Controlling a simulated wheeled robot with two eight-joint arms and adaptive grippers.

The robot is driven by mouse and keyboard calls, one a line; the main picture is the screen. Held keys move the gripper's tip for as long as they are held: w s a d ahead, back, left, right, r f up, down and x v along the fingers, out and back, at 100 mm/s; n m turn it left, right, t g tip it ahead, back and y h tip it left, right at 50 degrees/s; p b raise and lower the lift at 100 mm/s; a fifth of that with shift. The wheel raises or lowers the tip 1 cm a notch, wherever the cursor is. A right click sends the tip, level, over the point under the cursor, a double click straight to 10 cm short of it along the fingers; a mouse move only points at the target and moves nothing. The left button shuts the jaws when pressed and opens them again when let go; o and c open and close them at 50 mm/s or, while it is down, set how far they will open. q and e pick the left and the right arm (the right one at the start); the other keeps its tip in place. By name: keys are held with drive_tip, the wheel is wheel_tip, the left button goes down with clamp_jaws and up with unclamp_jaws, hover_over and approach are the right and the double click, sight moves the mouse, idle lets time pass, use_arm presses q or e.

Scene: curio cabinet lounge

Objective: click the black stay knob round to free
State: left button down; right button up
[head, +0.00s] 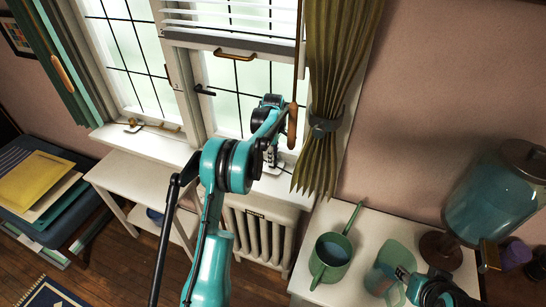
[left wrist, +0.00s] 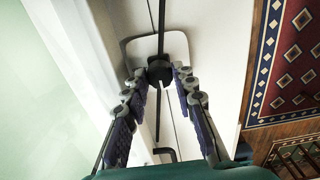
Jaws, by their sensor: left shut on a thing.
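The black stay knob (left wrist: 160,69) sits on a pale rounded plate (left wrist: 178,44) in the left wrist view, with thin dark rods above and below it. My left gripper (left wrist: 164,75) is shut on the knob, with a fingertip on either side of it. In the head view, my left gripper (head: 270,158) is at the right-hand window's sill, and the knob is hidden there. My right gripper (head: 402,273) is at the lower right beside a pale green jug (head: 392,258). Its jaw state is unclear.
A gathered olive curtain (head: 335,90) hangs just right of my left arm. A radiator (head: 262,232) stands below the sill. A white side table (head: 130,178) is at the left.

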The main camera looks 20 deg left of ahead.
use_arm(q)
drive_tip(key=c, duration=1.2)
unclamp_jaws()
wheel_tip(320, 180, up, 12)
